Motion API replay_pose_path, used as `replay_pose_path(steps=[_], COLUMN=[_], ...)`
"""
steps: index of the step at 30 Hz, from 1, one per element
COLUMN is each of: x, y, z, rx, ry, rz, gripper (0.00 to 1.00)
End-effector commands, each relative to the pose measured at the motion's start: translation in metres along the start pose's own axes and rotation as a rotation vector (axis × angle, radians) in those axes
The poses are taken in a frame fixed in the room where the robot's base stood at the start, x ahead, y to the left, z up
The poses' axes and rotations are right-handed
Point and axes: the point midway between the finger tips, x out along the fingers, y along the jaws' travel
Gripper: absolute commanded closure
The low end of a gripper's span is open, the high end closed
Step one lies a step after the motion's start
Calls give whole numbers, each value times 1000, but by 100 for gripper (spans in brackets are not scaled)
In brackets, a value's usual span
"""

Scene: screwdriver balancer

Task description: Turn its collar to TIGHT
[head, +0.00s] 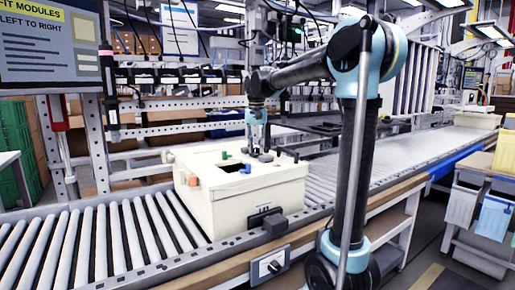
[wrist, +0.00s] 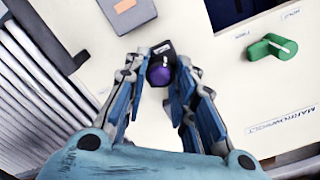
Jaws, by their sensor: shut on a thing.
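My gripper (head: 257,147) points down over the top of a cream box (head: 235,205) on the roller conveyor. In the wrist view my gripper (wrist: 160,85) has its fingers on either side of a dark block with a round purple part (wrist: 159,75), and is shut on it. This piece is at the cream box's top face; I cannot tell if it touches it. No collar or TIGHT mark can be read.
A green knob (wrist: 272,47), a grey block (wrist: 127,14) and a dark opening (wrist: 228,12) are around my gripper on the box top. A switch box (head: 268,265) is on the conveyor's front edge. Rollers (head: 95,240) at left are clear.

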Motion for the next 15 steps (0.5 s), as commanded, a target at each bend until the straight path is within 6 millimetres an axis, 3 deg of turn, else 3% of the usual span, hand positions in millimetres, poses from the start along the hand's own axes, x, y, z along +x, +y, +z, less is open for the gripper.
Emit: replay_pose_path(steps=[7,8,10,15], x=[0,0,0,0], y=[0,0,0,0], z=[-3,-3,-2,-1], rx=[0,0,0,-1], ry=[6,6,4,3], rz=[-1,-1,-1,-1], gripper=[99,71,55,54])
